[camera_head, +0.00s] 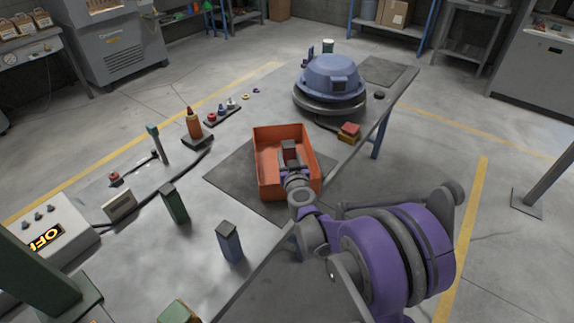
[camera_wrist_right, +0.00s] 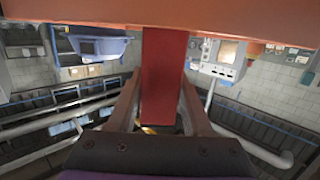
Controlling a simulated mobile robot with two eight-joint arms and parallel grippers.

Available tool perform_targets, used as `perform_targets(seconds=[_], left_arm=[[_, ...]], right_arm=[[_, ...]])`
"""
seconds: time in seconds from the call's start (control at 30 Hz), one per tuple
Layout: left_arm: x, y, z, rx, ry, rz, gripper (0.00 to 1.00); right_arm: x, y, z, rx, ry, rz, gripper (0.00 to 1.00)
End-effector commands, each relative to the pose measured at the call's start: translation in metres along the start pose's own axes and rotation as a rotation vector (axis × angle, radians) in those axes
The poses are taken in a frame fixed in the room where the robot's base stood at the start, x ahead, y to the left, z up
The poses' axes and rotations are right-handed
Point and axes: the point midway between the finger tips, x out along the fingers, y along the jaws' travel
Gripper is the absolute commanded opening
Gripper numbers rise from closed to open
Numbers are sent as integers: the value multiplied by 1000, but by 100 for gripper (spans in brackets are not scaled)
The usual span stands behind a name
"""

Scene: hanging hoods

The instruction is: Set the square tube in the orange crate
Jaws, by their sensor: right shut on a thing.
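The orange crate (camera_head: 264,178) stands on a dark mat on the workbench, open at the top. My right gripper (camera_head: 289,163) reaches in over the crate's near side and is shut on a red square tube (camera_head: 290,147) with a dark top. The tube is upright within the crate's outline; whether its lower end touches the crate floor is hidden. In the right wrist view the red tube (camera_wrist_right: 165,75) sits between the two fingers (camera_wrist_right: 162,100), with the orange crate wall (camera_wrist_right: 230,18) across the top. My left gripper is not in view.
A green post (camera_head: 174,204) and a blue post (camera_head: 229,242) stand left of the crate. A blue domed hood (camera_head: 331,80) sits behind it, and small red and yellow blocks (camera_head: 349,132) lie to its right. The dark mat (camera_head: 228,172) left of the crate is clear.

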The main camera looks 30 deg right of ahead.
Motion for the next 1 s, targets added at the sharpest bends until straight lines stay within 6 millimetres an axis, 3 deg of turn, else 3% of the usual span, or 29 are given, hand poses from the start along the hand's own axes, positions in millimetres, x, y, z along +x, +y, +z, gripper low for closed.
perform_targets(seconds=[0.33, 0.77, 0.8, 0.93, 1.0], left_arm=[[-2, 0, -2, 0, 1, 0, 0], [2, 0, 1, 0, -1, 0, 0], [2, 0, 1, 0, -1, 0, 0], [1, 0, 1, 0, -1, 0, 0], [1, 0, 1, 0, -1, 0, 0]], right_arm=[[7, 0, 41, 0, 0, 0, 0], [7, 0, 48, 0, -1, 0, 0], [7, 0, 48, 0, 0, 0, 53], [7, 0, 47, 0, 0, -1, 77], [7, 0, 47, 0, 0, -1, 80]])
